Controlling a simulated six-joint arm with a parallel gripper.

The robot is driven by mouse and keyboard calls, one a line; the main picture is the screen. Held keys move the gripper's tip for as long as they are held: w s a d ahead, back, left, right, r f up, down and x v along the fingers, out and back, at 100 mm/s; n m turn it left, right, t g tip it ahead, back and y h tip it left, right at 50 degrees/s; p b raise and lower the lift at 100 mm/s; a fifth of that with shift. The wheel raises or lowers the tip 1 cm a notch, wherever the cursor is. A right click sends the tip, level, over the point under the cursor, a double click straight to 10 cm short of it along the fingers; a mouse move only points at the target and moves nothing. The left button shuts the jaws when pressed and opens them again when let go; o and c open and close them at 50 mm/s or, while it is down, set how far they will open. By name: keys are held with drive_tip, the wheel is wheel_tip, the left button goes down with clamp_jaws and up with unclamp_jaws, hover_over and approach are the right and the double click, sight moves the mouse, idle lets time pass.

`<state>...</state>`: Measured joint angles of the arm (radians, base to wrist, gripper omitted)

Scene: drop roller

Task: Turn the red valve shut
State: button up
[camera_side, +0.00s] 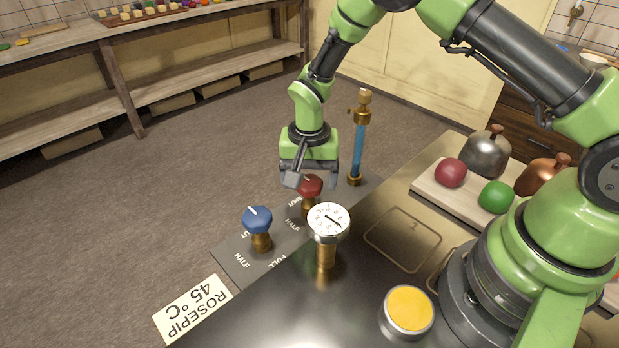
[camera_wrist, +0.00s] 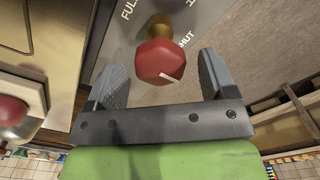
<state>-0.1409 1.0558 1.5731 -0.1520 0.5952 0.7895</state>
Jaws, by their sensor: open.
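The red valve (camera_side: 311,186) is a red knob on a brass stem, standing on a grey plate with lettering. In the wrist view the red valve (camera_wrist: 160,62) sits between my two fingers, with a white pointer line toward the lower right, on the side of the "SHUT" lettering. My gripper (camera_side: 309,178) is above and around the knob with its fingers pointing down. My gripper (camera_wrist: 160,85) is open, with a gap to the knob on both sides. In the side view part of the knob is hidden by a finger.
A blue valve (camera_side: 257,220) and a white dial gauge (camera_side: 328,221) stand close by, and a blue glass tube (camera_side: 358,145) stands just behind. A yellow button (camera_side: 409,309), a card (camera_side: 193,308) and a board (camera_side: 437,190) with red and green balls and metal domes lie around.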

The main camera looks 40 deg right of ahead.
wheel_tip(320, 180, up, 9)
drive_tip(key=shift+r, duration=0.2)
idle(0.3)
wheel_tip(320, 180, up, 9)
drive_tip(key=n+t, duration=0.1)
drive_tip(key=t, duration=0.1)
hover_over(309, 181)
drive_tip(key=s+d, duration=0.1)
drive_tip(key=s, duration=0.2)
drive_tip(key=s+r+n+t+y, duration=0.1)
drive_tip(key=s+r+n+t, duration=0.1)
drive_tip(key=s+r, duration=0.3)
drive_tip(key=s+d+r+n+t+y, duration=0.1)
drive_tip(key=s+r, duration=0.4)
drive_tip(key=s, duration=0.8)
drive_tip(key=shift+d+n+t, duration=0.2)
drive_tip(key=shift+n+t, duration=0.4)
drive_tip(key=shift+t, duration=0.5)
drive_tip(key=shift+r, duration=0.1)
